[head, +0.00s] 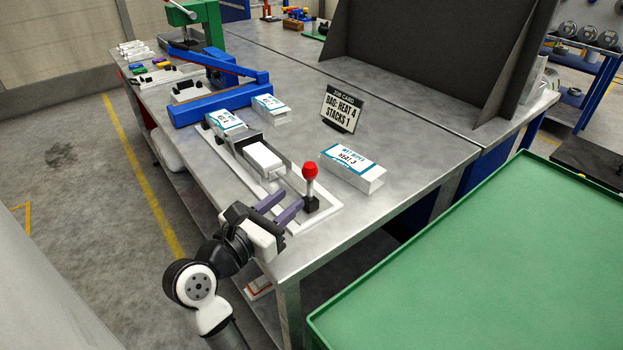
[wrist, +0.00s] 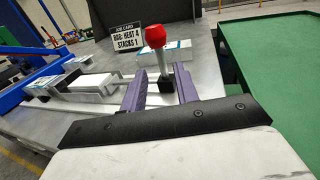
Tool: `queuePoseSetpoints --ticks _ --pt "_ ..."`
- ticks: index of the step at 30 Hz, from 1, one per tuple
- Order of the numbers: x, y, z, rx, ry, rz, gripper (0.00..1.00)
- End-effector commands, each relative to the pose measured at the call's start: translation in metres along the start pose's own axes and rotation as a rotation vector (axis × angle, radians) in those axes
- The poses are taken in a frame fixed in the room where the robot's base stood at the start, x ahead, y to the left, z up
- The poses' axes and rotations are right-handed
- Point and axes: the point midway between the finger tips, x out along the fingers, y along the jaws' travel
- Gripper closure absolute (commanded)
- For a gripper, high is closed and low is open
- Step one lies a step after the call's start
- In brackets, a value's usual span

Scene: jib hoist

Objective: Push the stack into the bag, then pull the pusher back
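The pusher is a long pale frame on the bench with a white block (head: 263,160) and an upright lever topped by a red knob (head: 310,169). The lever's black foot (head: 311,204) sits near the bench's front end. A white and blue pack (head: 226,123) lies beyond the block, past a dark plate; its label seems to end in 4. I cannot make out a bag. My gripper (head: 284,204) is open and empty, its purple fingers left of the lever. In the wrist view the red knob (wrist: 155,37) stands between and beyond the fingertips (wrist: 160,75).
A job card (head: 341,110) reads "BAG: HEAT 4 STACKS 1". A "HEAT 3" pack (head: 352,168) lies right of the lever, and another pack (head: 270,107) lies farther back. A blue bar device (head: 227,103) crosses beyond the frame. A green-topped surface (head: 500,260) is at right.

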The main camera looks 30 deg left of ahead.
Motion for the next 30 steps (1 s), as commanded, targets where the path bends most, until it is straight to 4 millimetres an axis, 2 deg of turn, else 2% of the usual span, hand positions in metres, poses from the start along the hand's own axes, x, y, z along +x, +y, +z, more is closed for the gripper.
queuePoseSetpoints --ticks 1,6,12,18,25,30 --pt "0.012 -0.001 0.002 -0.002 0.000 -0.004 0.70" --pt "0.047 -0.001 0.003 -0.002 -0.001 -0.004 0.70" --pt "0.072 0.000 0.002 -0.001 -0.002 -0.002 0.70" --pt "0.081 0.000 0.001 -0.001 -0.002 0.000 0.70" --pt "0.081 0.000 0.001 -0.001 -0.003 0.000 0.71" --pt "0.081 0.000 0.001 -0.001 -0.003 0.000 0.93"
